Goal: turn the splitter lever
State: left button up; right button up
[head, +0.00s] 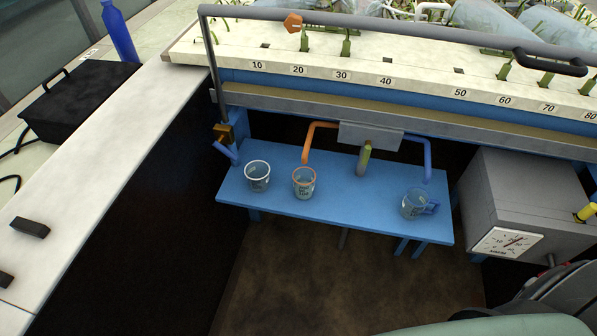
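The splitter (370,135) is a grey box under the flume's front edge, above a blue shelf (335,205). An orange pipe (307,140) leaves its left side and a blue pipe (427,158) its right side. The splitter lever (364,160), a short greenish and pale handle, hangs from the middle of the box, pointing down and slightly left. Nothing touches it. I can make out neither of my grippers in the head view.
A white cup (257,178), an orange-rimmed cup (304,183) and a blue-handled cup (414,204) stand on the shelf. A grey box with a dial (502,243) is at right. A white counter (85,165) runs along the left. Dark and pale-green shapes fill the lower right.

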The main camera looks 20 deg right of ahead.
aim_at(368, 147)
jog(key=z, duration=1.6)
